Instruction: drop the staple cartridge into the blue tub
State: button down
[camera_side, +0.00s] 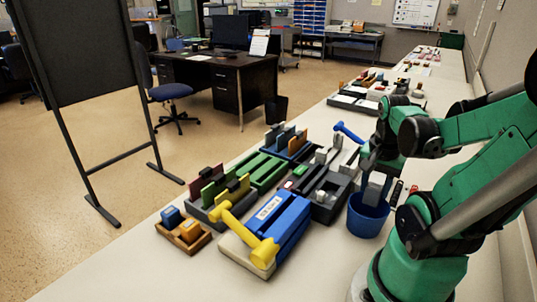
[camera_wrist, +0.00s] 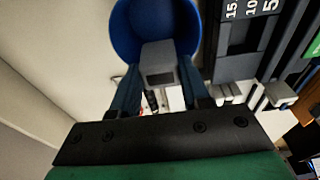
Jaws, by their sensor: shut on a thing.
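The blue tub (camera_side: 367,222) stands upright on the counter beside my arm. My gripper (camera_side: 377,172) is directly over the tub and points down. It is shut on the grey staple cartridge (camera_side: 373,191), whose lower end is at or just inside the tub's rim; the exact depth is hard to tell. In the wrist view my gripper (camera_wrist: 158,82) has the cartridge (camera_wrist: 158,62) between its two fingers, and the cartridge overlaps the near side of the round blue tub (camera_wrist: 123,28). The tub's floor is partly hidden by the cartridge.
Left of the tub are a dark grey organizer (camera_side: 331,203), a blue device with a yellow lever (camera_side: 277,227) and a wooden block holder (camera_side: 183,237). Small pen-like items lie close right of the tub. The counter's front left strip is bare.

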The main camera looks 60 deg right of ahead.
jog(key=shift+f, duration=0.1)
jog(key=shift+c, duration=1.7)
grip_release()
jog(key=shift+a+r, duration=0.2)
jog(key=shift+r, duration=1.2)
jog(key=shift+a+r, duration=0.15)
jog(key=shift+r, duration=1.25)
jog(key=w+a+n+t, duration=0.2)
jog(key=w+a+n, duration=0.3)
jog(key=n, duration=0.1)
jog(key=w+a+n+t+y, duration=0.1)
jog(key=w+a+n+t, duration=0.1)
jog(key=w+a+n, duration=0.3)
jog(key=w+a+n+t, duration=0.3)
jog(key=w+a+n, duration=0.3)
jog(key=n, duration=0.1)
jog(key=shift+a+r, duration=0.35)
jog(key=shift+r, duration=0.05)
